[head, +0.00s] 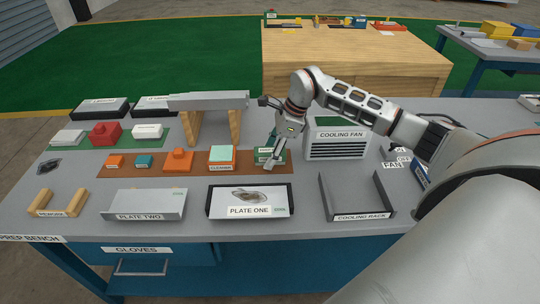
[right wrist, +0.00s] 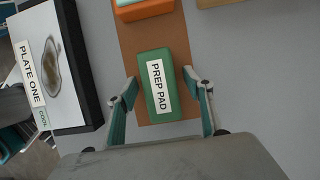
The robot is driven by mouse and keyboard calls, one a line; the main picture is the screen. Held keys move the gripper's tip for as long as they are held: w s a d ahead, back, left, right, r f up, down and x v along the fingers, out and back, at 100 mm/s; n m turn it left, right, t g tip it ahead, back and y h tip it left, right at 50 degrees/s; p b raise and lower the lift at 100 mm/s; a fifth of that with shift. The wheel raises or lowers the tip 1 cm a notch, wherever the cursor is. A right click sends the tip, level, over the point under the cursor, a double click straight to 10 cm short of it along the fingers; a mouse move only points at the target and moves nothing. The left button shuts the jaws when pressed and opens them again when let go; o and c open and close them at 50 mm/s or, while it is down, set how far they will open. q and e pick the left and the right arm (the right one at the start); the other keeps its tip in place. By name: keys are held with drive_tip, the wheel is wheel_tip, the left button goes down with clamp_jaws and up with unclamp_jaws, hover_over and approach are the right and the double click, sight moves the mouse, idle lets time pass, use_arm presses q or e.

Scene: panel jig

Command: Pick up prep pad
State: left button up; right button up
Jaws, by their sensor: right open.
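The prep pad (right wrist: 148,98) is a green block with a white label in the right wrist view. It lies on a brown mat (right wrist: 128,35). In the head view the pad (head: 262,157) is at the right end of that mat, partly hidden by my right gripper (head: 271,152). In the right wrist view my right gripper (right wrist: 160,76) is open, with one finger on each side of the pad. Gaps show between the fingers and the pad, and nothing is held. My left gripper is not in view.
Plate one (head: 249,211) with a dark stain stands in front of the pad, with plate two (head: 145,216) to its left. The cooling fan (head: 337,152) and cooling rack (head: 362,217) are to the right. Orange blocks, including the cleaner (head: 221,168), share the mat.

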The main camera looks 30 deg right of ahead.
sight(270, 150)
drive_tip(key=shift+f, duration=0.2)
drive_tip(key=c, duration=1.2)
drive_tip(key=shift+r, duration=0.1)
drive_tip(key=shift+r, duration=0.3)
wheel_tip(270, 150, up, 20)
drive_tip(key=p, duration=0.1)
drive_tip(key=shift+f, duration=0.15)
